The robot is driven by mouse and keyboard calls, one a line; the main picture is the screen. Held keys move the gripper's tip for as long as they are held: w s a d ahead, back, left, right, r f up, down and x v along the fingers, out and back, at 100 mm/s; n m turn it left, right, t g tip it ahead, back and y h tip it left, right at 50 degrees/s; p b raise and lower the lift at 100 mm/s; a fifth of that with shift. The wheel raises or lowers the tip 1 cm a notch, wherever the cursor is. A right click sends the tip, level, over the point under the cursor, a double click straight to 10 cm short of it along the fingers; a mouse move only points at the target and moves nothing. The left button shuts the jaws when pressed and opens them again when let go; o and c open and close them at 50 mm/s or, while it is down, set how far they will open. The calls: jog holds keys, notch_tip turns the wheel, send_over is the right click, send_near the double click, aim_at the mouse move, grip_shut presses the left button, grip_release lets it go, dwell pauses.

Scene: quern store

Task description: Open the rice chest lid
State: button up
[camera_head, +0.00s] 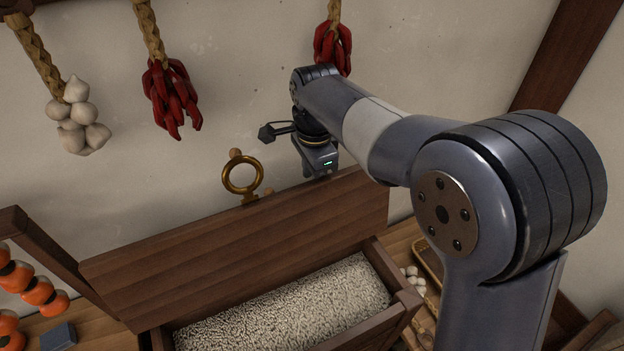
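The rice chest (396,309) stands at the lower middle of the head view, full of pale grains of rice (290,305). Its brown wooden lid (235,245) is raised and leans back, so the inside shows. A brass ring (242,175) stands at the lid's upper edge. My gripper (319,160) is at the far end of my arm, above the lid's upper edge and to the right of the ring. Its fingers are hidden behind the gripper body and the lid edge, so I cannot tell whether they touch the lid.
Garlic (78,120) and red chillies (172,98) hang from braided ropes on the plaster wall. Orange fruits (38,291) hang by a wooden frame at the left. A small blue-grey block (58,337) lies at the lower left. A yellowish tray (428,262) is right of the chest.

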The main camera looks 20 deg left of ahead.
notch_tip(320, 180, up, 9)
jog(key=b, duration=0.1)
jog(key=shift+s+d, duration=0.15)
jog(key=shift+d, duration=0.05)
jog(key=shift+d, duration=0.1)
dwell(0.4)
